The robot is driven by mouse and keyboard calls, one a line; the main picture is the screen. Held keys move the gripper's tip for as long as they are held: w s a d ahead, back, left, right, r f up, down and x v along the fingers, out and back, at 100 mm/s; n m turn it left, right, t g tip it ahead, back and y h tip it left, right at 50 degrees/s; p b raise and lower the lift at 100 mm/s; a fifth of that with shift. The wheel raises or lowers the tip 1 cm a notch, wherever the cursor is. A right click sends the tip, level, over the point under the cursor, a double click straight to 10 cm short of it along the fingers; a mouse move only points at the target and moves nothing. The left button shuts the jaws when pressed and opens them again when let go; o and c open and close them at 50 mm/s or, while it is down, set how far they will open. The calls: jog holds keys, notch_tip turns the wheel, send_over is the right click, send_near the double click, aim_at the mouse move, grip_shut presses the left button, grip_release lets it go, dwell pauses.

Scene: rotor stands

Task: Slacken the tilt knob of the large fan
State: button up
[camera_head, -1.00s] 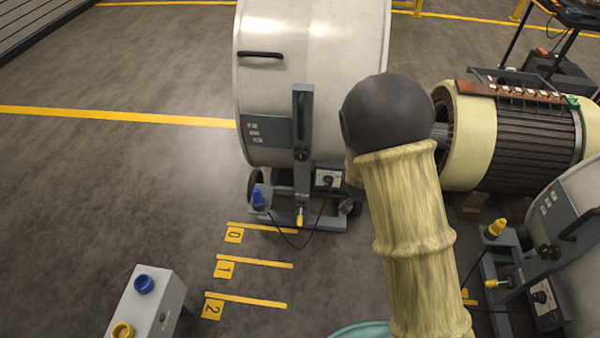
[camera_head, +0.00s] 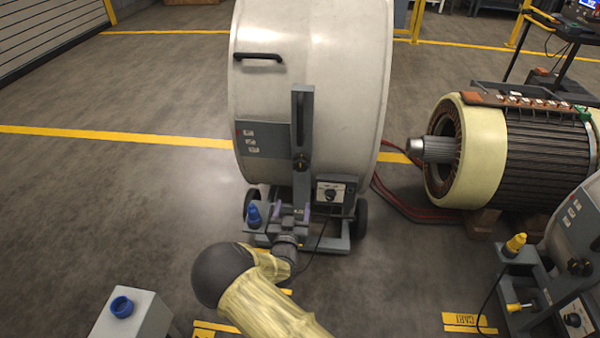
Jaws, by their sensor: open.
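The large fan (camera_head: 330,90) is a big pale drum on a grey wheeled base in the middle of the head view. A dark round knob (camera_head: 301,164), which looks like its tilt knob, sits low on the grey upright bracket (camera_head: 303,120) at the drum's front. My gripper (camera_head: 291,212) is open at the front of the base, below this knob and apart from it in the picture. Its purple-tinted fingers stand left and right of the bracket's foot. What lies between the fingers is too small to tell; my wrist hides part of the base front.
A blue plug (camera_head: 254,215) stands left of my gripper, and a control box with a dial (camera_head: 330,192) right of it, with a hanging cable. A second fan (camera_head: 585,225) is at the right edge, a motor (camera_head: 510,150) behind it. A grey box (camera_head: 130,318) stands front left. Left floor is clear.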

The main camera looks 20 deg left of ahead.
aim_at(300, 168)
jog(key=shift+w, duration=0.1)
jog(key=b+x, duration=0.3)
jog(key=x, duration=1.4)
jog(key=shift+w+d, duration=0.1)
jog(key=c, duration=1)
